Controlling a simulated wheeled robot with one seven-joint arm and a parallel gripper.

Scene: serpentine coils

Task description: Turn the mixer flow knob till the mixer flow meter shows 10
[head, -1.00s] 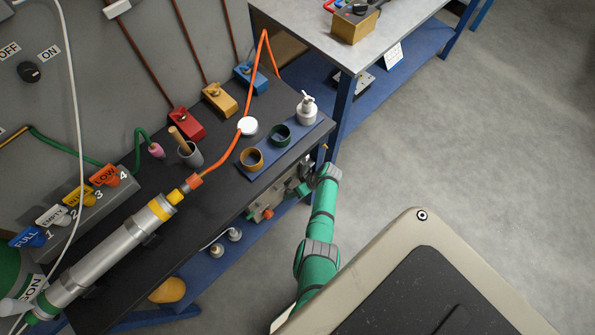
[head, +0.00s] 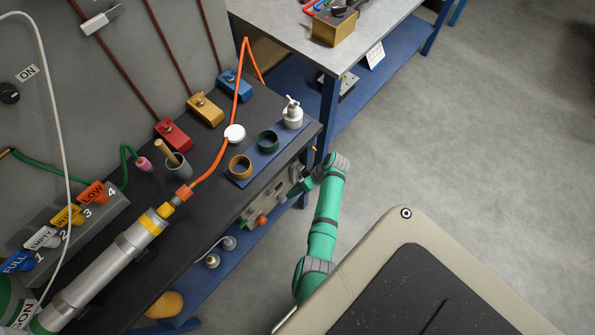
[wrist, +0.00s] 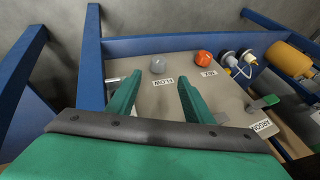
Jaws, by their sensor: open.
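In the wrist view a grey round knob (wrist: 158,65) sits on a beige panel (wrist: 150,97), with a label that seems to read FLOW upside down. My gripper (wrist: 159,77) is open and empty. Its two green fingers point at the panel, and the grey knob shows between and just beyond their tips. I cannot tell how far off it is. An orange-red knob (wrist: 203,57) labelled MIX is to its right, outside the fingers. In the head view the panel (head: 257,208) is under the bench's front edge, partly behind my gripper. I cannot make out a flow meter reading.
A green lever (wrist: 263,103) and an ARGON label (wrist: 263,127) are at the panel's right. A blue frame post (wrist: 91,60) stands left of the panel. The bench (head: 215,205) carries a gas cylinder (head: 105,265) and rings. The floor (head: 480,150) at right is clear.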

